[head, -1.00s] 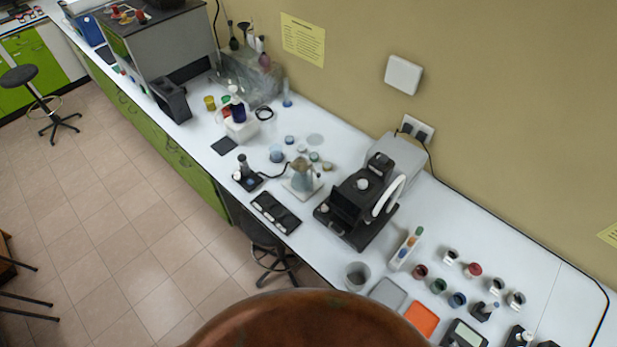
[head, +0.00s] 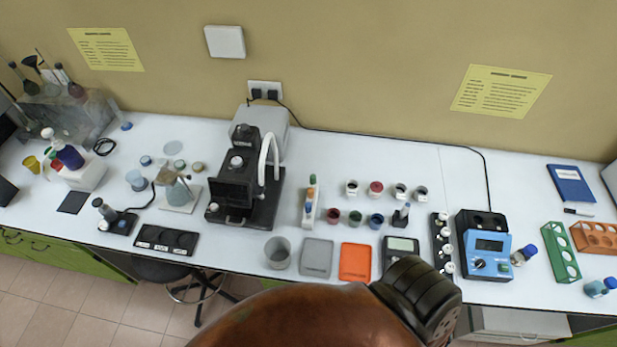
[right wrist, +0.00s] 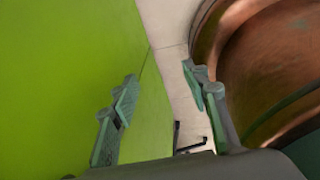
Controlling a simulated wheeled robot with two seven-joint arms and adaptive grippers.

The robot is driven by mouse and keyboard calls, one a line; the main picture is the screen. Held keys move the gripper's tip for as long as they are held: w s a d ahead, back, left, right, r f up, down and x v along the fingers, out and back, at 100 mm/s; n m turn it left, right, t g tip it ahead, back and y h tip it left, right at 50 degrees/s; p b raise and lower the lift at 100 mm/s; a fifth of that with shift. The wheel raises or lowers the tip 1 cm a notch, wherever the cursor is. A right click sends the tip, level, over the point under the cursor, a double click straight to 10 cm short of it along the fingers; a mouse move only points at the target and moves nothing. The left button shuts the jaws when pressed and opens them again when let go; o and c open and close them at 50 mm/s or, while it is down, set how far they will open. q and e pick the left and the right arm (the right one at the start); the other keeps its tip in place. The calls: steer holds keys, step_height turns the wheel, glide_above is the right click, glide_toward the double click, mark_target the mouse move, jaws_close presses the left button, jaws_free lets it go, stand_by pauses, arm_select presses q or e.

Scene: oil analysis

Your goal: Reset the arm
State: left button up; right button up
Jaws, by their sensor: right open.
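My right gripper (right wrist: 160,98) shows in the right wrist view with its two green-grey fingers wide apart and nothing between them. A plain green panel (right wrist: 65,70) lies to the left of the fingers, and a strip of pale floor (right wrist: 170,30) shows between them. A copper-brown curved part of my own body fills the right side of that view. Neither gripper shows in the head view, where only my copper-coloured body and a black joint appear at the bottom.
A long white bench (head: 370,145) carries a black instrument (head: 232,190), an orange tray (head: 355,262), a grey tray (head: 317,258), several small jars, a blue device (head: 487,253) and a green rack (head: 561,252). A dark stool (head: 165,271) stands below the bench front.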

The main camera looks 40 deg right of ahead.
arm_select(q)
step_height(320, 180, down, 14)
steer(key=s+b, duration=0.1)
steer(key=b, duration=1)
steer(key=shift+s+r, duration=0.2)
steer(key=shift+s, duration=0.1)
arm_select(e)
step_height(320, 180, down, 15)
steer(key=s+m+g, duration=0.1)
steer(key=m+g, duration=0.1)
steer(key=m, duration=0.5)
steer(key=shift+s+a, duration=0.35)
steer(key=shift+s, duration=0.05)
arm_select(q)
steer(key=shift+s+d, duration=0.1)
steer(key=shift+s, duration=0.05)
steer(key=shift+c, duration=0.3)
arm_select(e)
steer(key=shift+c, duration=0.3)
